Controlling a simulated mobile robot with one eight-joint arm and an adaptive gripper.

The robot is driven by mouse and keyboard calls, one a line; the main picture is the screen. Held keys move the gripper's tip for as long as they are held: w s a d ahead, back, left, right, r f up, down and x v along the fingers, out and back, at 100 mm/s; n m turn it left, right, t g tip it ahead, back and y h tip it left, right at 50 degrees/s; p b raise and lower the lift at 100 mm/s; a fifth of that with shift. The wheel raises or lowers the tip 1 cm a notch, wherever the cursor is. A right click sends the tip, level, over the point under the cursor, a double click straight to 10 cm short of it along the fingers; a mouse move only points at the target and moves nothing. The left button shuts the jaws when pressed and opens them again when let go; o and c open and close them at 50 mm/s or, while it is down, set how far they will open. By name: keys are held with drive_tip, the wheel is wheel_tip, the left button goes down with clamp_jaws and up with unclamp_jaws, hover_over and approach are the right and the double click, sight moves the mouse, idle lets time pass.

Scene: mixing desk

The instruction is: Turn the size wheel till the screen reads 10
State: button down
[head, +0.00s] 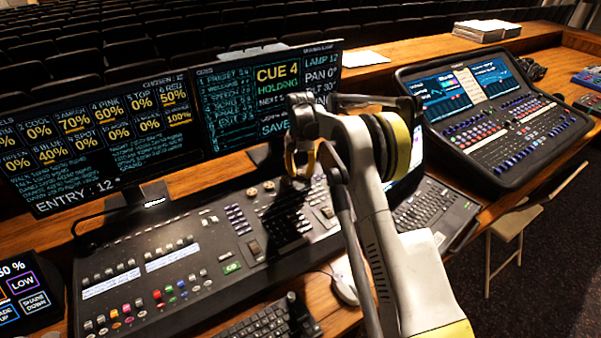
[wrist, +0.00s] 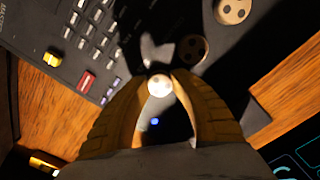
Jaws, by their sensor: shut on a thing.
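The desk's middle screen (head: 268,95) reads CUE 4, HOLDING, LAMP 12 and PAN 0°. A line ending in 30° is partly covered by my arm, and no size reading is legible. In the wrist view my gripper (wrist: 160,80) has its two fingertips closed on a small, brightly lit round wheel top (wrist: 159,85). Two more round wheels, one in shadow (wrist: 193,48) and one lit (wrist: 233,10), sit beyond it in a row. I see no label naming the held wheel. In the head view my gripper (head: 300,165) points down at the back of the console.
The console (head: 215,235) carries many buttons and faders. The left screen (head: 100,135) reads ENTRY: 12. A second mixing desk (head: 495,115) stands at the right. A mouse (head: 344,290) and keyboard (head: 268,322) lie in front on the wooden desk.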

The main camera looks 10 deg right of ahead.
sight(300, 173)
drive_tip(key=c, duration=1)
unclamp_jaws()
drive_tip(key=shift+c, duration=0.2)
drive_tip(key=shift+r, duration=0.1)
wheel_tip(300, 173, up, 12)
